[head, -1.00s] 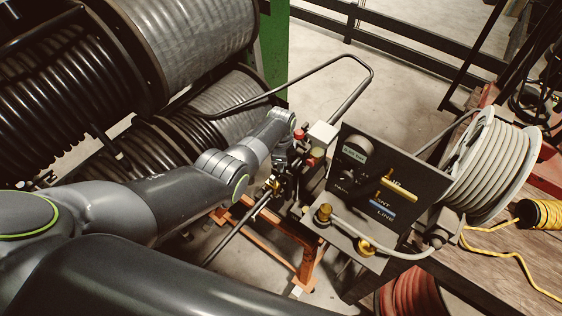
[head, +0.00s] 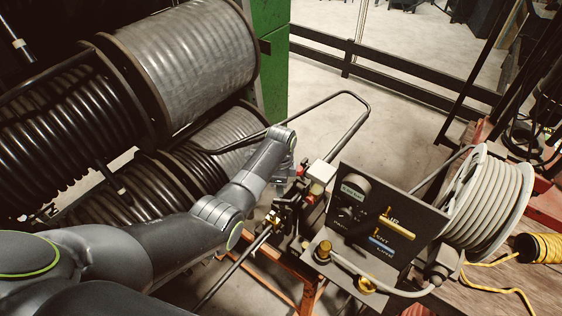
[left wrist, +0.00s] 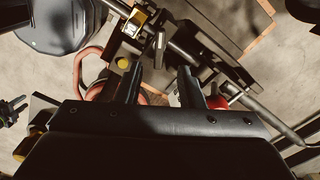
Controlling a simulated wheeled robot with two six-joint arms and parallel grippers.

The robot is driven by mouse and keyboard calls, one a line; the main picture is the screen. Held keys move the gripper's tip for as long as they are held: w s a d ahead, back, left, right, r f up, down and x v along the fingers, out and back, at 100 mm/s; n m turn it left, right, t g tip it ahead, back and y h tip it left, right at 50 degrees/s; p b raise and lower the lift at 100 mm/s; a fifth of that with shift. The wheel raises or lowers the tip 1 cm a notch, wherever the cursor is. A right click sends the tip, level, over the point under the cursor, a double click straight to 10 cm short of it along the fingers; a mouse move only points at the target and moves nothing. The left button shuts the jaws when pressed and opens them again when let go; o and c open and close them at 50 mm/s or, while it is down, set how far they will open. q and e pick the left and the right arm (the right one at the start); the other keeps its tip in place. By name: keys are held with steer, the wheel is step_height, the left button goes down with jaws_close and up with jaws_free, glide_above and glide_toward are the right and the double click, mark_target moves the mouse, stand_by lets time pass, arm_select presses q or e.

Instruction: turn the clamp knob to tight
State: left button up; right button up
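My left gripper (head: 284,184) is beside the crimper stand in the head view, mostly hidden by its own wrist. In the left wrist view its two dark fingers (left wrist: 159,80) are apart with nothing seen between them. A red knob (left wrist: 216,102) is just right of the right finger there, partly hidden. In the head view a red part (head: 300,170) shows close to the gripper, by a pale block (head: 321,174). I cannot tell for certain which part is the clamp knob, or whether a finger touches it. My right gripper is not in view.
A dark panel (head: 365,202) with a gauge and a brass handle (head: 397,228) stands right of the gripper. A pale hose reel (head: 489,195) is beyond it. Large hose drums (head: 195,62) fill the left. A bent black tube frame (head: 345,128) rises behind. An orange loop (left wrist: 84,68) is left of the fingers.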

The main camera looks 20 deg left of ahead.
arm_select(q)
step_height(320, 180, up, 10)
steer(key=b, duration=0.1)
stand_by(0.4)
steer(key=shift+s+f, duration=0.1)
steer(key=shift+f, duration=0.1)
